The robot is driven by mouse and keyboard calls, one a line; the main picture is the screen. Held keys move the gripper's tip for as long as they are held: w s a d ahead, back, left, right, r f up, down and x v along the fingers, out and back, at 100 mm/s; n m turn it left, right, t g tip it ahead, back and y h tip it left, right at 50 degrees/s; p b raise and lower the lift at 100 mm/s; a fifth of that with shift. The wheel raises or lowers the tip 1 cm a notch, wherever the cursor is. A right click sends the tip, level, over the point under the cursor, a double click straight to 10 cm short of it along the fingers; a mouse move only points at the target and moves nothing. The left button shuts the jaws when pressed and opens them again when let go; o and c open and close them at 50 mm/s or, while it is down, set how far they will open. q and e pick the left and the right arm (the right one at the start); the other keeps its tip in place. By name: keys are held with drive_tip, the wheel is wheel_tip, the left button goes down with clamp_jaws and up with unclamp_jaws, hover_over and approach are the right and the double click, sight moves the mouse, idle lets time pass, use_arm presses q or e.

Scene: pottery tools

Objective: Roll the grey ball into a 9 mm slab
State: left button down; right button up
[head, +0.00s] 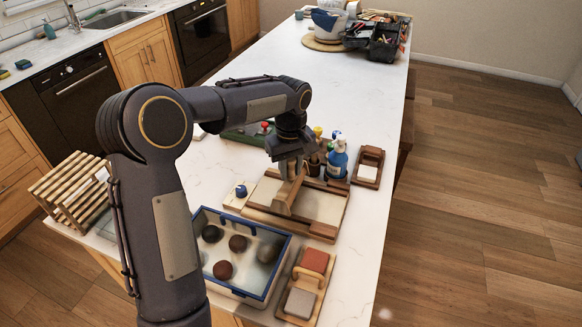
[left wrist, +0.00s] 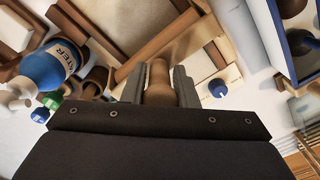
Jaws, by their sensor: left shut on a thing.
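My left gripper (head: 290,164) is over the rolling board and shut on a wooden handle, which looks like the rolling pin's. The handle (left wrist: 158,82) shows between the fingers in the left wrist view. The pin (head: 286,195) is low over the wooden-framed board (head: 325,208), with its pale surface; whether it touches is unclear. A greyish ball (head: 268,252) lies in the blue-rimmed bin (head: 283,272) with several darker and reddish-brown balls; another dark ball (head: 211,233) there could also be grey. No clay shows on the visible part of the board. My right gripper is out of view.
A blue spray bottle (head: 337,160) and small bottles stand behind the board. A small wooden frame (head: 368,167) is to their right. A tray with a red block (head: 314,261) and a grey block (head: 300,302) lies in front. The counter's right strip is clear.

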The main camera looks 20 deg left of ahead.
use_arm(q)
drive_tip(key=shift+s+a+f, duration=0.1)
drive_tip(key=shift+a+f, duration=0.05)
drive_tip(key=shift+a, duration=0.35)
drive_tip(key=shift+a+f, duration=0.1)
drive_tip(key=shift+a, duration=0.75)
drive_tip(key=shift+d, duration=0.15)
drive_tip(key=shift+d+f, duration=0.15)
drive_tip(key=shift+d, duration=0.55)
